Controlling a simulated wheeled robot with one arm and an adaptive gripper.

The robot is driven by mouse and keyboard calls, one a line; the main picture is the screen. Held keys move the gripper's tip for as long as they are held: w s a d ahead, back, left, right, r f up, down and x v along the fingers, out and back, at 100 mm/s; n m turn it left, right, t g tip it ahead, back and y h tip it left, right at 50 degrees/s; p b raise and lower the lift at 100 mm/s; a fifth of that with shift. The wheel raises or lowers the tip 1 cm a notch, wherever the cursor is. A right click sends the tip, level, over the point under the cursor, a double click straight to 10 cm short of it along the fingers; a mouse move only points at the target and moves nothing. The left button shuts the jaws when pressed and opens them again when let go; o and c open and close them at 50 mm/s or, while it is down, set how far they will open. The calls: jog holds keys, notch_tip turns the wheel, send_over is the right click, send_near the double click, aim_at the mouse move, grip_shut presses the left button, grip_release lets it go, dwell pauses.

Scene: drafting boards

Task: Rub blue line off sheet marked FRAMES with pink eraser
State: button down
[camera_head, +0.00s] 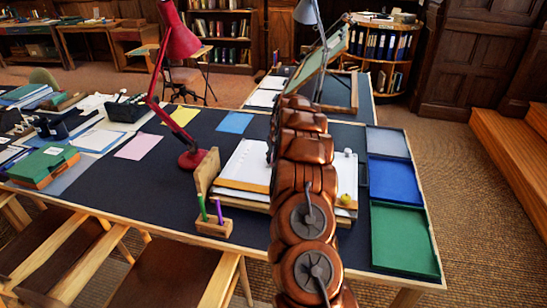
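My copper-coloured arm runs up the middle of the view over the desk, and its gripper end is not visible. A white sheet (249,162) lies on a pale board or stack left of the arm. Another white sheet (346,178) shows in part right of the arm; the arm covers the area between them. I can read no FRAMES marking and make out no blue line on either sheet. I cannot pick out a pink eraser.
The dark desk (150,185) carries a red lamp (191,158) and a wooden pen holder (213,227) left of the arm. Grey (387,142), blue (394,180) and green (403,240) trays line its right side. Pink (138,146), yellow (180,116) and blue (235,122) sheets lie further left.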

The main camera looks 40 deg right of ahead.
jog(key=shift+f, duration=0.25)
jog(key=shift+s, duration=0.1)
jog(key=shift+s+d+b, duration=1.1)
jog(key=shift+s+d, duration=0.2)
jog(key=shift+s, duration=0.15)
jog(key=shift+w+a, duration=1.3)
jog(key=shift+w, duration=0.2)
jog(key=shift+s+d+b, duration=1.05)
jog(key=shift+s+d, duration=0.2)
jog(key=shift+s, duration=0.3)
jog(key=shift+r, duration=0.1)
jog(key=shift+r, duration=2.95)
